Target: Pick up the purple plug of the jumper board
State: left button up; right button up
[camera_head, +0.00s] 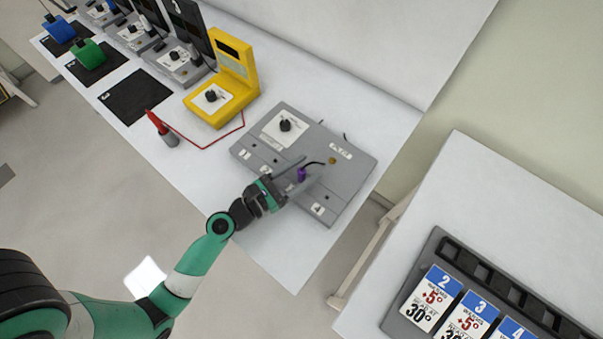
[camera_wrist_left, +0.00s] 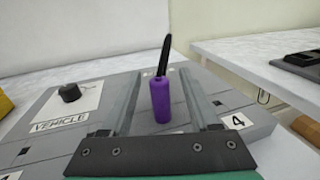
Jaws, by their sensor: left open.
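The purple plug (camera_head: 301,174) stands on the grey jumper board (camera_head: 250,152), with a black cable rising from its top. In the left wrist view the purple plug (camera_wrist_left: 161,102) is upright between the two long fingers of my left gripper (camera_wrist_left: 163,100), with a gap visible on each side. My left gripper (camera_head: 303,176) is open and reaches over the board's front part in the head view. The grey board also shows in the left wrist view (camera_wrist_left: 45,120), with a black knob, a "VEHICLE" label and a "4" label. My right gripper is not in view.
Green (camera_head: 88,53) and blue (camera_head: 58,28) blocks lie farther left. A second table (camera_head: 470,190) at right holds a numbered card tray (camera_head: 395,318).

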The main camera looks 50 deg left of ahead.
pick_arm(q)
jog(key=w, duration=0.2)
jog(key=shift+w, duration=0.3)
grip_shut()
notch_tip(320, 180, up, 10)
jog(key=p, duration=0.9)
